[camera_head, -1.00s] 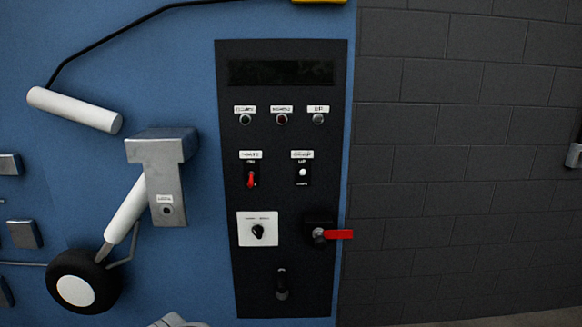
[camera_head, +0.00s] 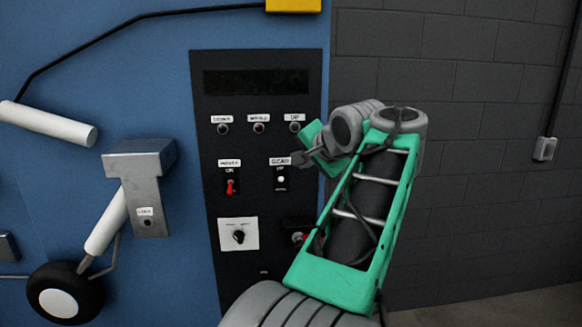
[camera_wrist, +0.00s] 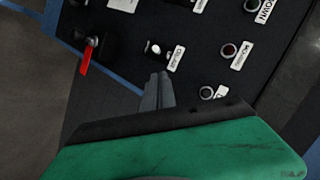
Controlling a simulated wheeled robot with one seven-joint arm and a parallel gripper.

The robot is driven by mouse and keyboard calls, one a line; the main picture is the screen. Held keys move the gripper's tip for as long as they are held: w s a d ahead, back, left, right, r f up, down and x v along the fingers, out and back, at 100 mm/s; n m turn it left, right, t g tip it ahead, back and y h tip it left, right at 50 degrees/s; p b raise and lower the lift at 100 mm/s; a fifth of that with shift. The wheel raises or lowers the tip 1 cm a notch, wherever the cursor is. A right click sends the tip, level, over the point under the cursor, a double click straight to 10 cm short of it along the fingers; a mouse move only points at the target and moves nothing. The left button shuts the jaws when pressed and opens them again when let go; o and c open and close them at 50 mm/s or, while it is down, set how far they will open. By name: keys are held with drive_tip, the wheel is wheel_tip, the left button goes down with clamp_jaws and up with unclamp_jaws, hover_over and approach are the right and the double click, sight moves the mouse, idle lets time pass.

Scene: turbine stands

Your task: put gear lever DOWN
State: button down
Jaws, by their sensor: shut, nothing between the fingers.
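The gear lever (camera_head: 281,180) is a small white-tipped switch on the black control panel (camera_head: 213,130), under a GEAR label with UP marked above it. I cannot tell for sure whether it stands up or down. In the wrist view the white tip (camera_wrist: 153,48) shows just beyond my fingertips. My gripper (camera_head: 299,158) is shut and empty, at the right end of the GEAR label and slightly above the lever. Its closed fingers also show in the wrist view (camera_wrist: 158,80), pointing toward the panel beside the label. I cannot tell whether they touch anything.
A red-tipped switch (camera_head: 230,187) is left of the gear lever. A row of round indicators (camera_head: 258,128) is above, and a white plate with a black knob (camera_head: 239,235) is below. A red handle (camera_wrist: 87,60) is near in the wrist view. My arm hides the panel's lower right.

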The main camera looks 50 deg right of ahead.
drive_tip(key=shift+s+d+r+m, duration=0.2)
drive_tip(key=shift+s+d+r, duration=0.2)
drive_tip(key=shift+s, duration=0.2)
drive_tip(key=shift+s+d+r+m, duration=0.2)
drive_tip(key=shift+s+d+r, duration=0.15)
drive_tip(key=shift+s, duration=0.2)
approach(295, 169)
drive_tip(key=x, duration=0.4)
drive_tip(key=shift+w, duration=0.1)
drive_tip(key=a+f, duration=0.1)
drive_tip(key=w+a, duration=0.1)
drive_tip(key=shift+w+a+f, duration=0.25)
drive_tip(key=shift+a+f, duration=0.15)
